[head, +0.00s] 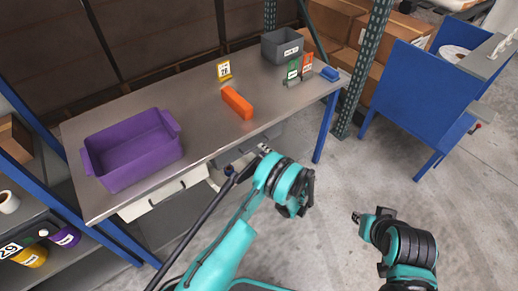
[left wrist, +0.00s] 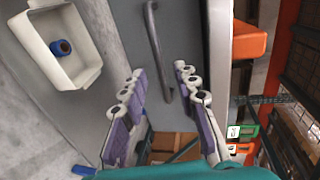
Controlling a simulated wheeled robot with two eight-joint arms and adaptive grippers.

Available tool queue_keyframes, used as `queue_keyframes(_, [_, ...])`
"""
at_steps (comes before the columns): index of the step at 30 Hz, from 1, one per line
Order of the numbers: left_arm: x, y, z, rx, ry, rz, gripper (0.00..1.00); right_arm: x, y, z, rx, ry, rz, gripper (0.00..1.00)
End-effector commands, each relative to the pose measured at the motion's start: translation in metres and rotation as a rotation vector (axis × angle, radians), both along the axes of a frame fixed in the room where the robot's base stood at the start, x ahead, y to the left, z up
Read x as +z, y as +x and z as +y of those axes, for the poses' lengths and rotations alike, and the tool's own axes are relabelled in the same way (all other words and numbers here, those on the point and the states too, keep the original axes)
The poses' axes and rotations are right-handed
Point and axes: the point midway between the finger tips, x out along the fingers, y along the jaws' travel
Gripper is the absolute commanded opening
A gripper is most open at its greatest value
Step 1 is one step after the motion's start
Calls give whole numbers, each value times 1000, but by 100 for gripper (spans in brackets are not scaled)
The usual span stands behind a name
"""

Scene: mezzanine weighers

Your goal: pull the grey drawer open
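The grey drawer (head: 268,134) sits under the right part of the steel table, its front partly hidden by my left arm in the head view. In the left wrist view the grey front (left wrist: 185,35) fills the middle and carries a long grey bar handle (left wrist: 157,45). My left gripper (head: 262,150) is at this front; in the left wrist view its two fingers (left wrist: 158,80) are spread apart, with the near end of the handle between them. I see no finger closed on it. My right gripper (head: 357,217) is over bare floor, away from the table; its fingers are too small to judge.
On the steel table (head: 205,110) are a purple bin (head: 133,152), an orange block (head: 237,102), a grey bin (head: 283,45) and small cards. A white tray with a blue roll (left wrist: 62,47) is beside the grey front. A blue table leg (head: 326,128) stands right of my left gripper.

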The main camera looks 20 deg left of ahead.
Motion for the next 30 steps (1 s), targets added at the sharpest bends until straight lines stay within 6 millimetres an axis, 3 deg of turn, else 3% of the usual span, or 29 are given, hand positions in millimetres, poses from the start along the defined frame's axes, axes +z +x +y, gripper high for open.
queue_keyframes(9, [-11,27,35,1,-1,1,30,-16,0,0,0,0,0,26])
queue_keyframes(19, [-10,31,39,0,-1,1,30,-17,0,0,0,0,0,26])
queue_keyframes(20, [-10,31,39,0,-1,1,28,-17,0,0,0,0,0,26])
queue_keyframes(23, [-10,31,39,0,-1,1,1,-17,0,0,0,0,0,26])
queue_keyframes(30, [-10,31,39,0,-2,0,0,-17,0,0,0,0,0,26])
